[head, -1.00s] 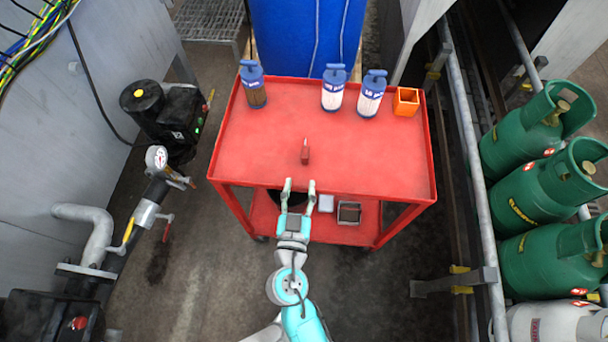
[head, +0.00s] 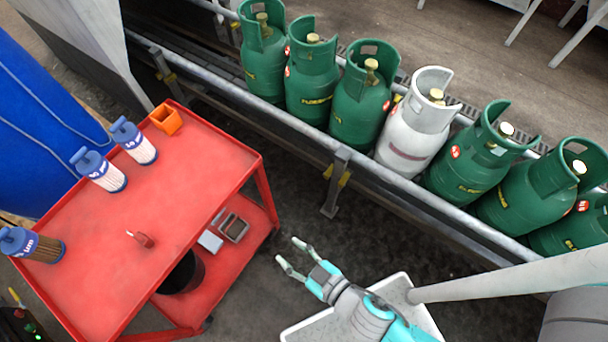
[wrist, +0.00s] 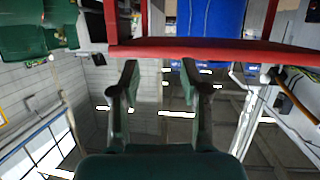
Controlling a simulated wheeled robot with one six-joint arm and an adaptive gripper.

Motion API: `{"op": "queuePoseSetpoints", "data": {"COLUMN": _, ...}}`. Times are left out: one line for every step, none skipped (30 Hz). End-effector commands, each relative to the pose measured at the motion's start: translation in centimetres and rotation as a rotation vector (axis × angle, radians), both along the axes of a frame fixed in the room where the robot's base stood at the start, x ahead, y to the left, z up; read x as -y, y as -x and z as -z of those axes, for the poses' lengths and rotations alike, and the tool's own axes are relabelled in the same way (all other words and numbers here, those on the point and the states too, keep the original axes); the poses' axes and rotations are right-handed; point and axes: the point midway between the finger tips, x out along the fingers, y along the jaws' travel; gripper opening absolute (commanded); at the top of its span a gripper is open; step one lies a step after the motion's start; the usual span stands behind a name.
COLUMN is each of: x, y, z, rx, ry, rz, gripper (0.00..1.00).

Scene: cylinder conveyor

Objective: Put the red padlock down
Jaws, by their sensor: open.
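The red padlock (head: 143,239) lies on the red top of the cart (head: 200,185), near the middle of its width, in the head view. My gripper (head: 288,256) is open and empty, out over the floor to the right of the cart, apart from the padlock. The wrist view also shows my open gripper (wrist: 160,85) with nothing between its fingers. The cart's red edge (wrist: 210,50) crosses the top of the wrist view, and the padlock cannot be made out there.
Blue-capped filter cartridges (head: 98,170) and an orange box (head: 166,119) stand on the cart. Small trays (head: 233,228) and a black bucket (head: 182,274) are on its lower shelf. A rail (head: 300,125) fronts several green gas cylinders (head: 362,100) and a white one (head: 415,125).

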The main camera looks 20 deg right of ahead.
Motion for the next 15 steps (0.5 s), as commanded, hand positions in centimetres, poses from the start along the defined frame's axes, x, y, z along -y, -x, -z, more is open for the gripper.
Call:
{"op": "queuePoseSetpoints", "data": {"x": 2.1, "y": 1.5, "z": -0.4, "rx": -0.015, "ry": -0.002, "rz": 0.032, "gripper": 0.46}}
{"op": "queuePoseSetpoints", "data": {"x": 3.0, "y": 2.3, "z": -0.7, "rx": -0.018, "ry": -0.005, "rz": 0.046, "gripper": 0.46}}
{"op": "queuePoseSetpoints", "data": {"x": 4.2, "y": 3.4, "z": -1.3, "rx": -0.021, "ry": -0.007, "rz": 0.066, "gripper": 0.46}}
{"op": "queuePoseSetpoints", "data": {"x": 5.0, "y": 4.2, "z": -1.7, "rx": -0.023, "ry": -0.010, "rz": 0.082, "gripper": 0.46}}
{"op": "queuePoseSetpoints", "data": {"x": 5.8, "y": 5.0, "z": -2.2, "rx": -0.023, "ry": -0.014, "rz": 0.100, "gripper": 0.46}}
{"op": "queuePoseSetpoints", "data": {"x": 6.7, "y": 6.1, "z": -3.0, "rx": -0.024, "ry": -0.019, "rz": 0.125, "gripper": 0.46}}
{"op": "queuePoseSetpoints", "data": {"x": 7.4, "y": 6.9, "z": -3.6, "rx": -0.024, "ry": -0.024, "rz": 0.145, "gripper": 0.46}}
{"op": "queuePoseSetpoints", "data": {"x": 8.1, "y": 7.6, "z": -4.2, "rx": -0.022, "ry": -0.028, "rz": 0.166, "gripper": 0.46}}
{"op": "queuePoseSetpoints", "data": {"x": 8.9, "y": 8.6, "z": -5.1, "rx": -0.018, "ry": -0.031, "rz": 0.195, "gripper": 0.46}}
{"op": "queuePoseSetpoints", "data": {"x": 9.4, "y": 9.4, "z": -5.8, "rx": -0.016, "ry": -0.034, "rz": 0.218, "gripper": 0.46}}
{"op": "queuePoseSetpoints", "data": {"x": 10.0, "y": 10.0, "z": -6.5, "rx": -0.011, "ry": -0.038, "rz": 0.241, "gripper": 0.46}}
{"op": "queuePoseSetpoints", "data": {"x": 10.6, "y": 10.8, "z": -7.4, "rx": -0.007, "ry": -0.042, "rz": 0.272, "gripper": 0.46}}
{"op": "queuePoseSetpoints", "data": {"x": 11.0, "y": 11.4, "z": -8.1, "rx": -0.003, "ry": -0.044, "rz": 0.295, "gripper": 0.46}}
{"op": "queuePoseSetpoints", "data": {"x": 11.4, "y": 11.9, "z": -8.7, "rx": 0.001, "ry": -0.044, "rz": 0.315, "gripper": 0.46}}
{"op": "queuePoseSetpoints", "data": {"x": 11.8, "y": 12.5, "z": -9.4, "rx": 0.006, "ry": -0.046, "rz": 0.342, "gripper": 0.46}}
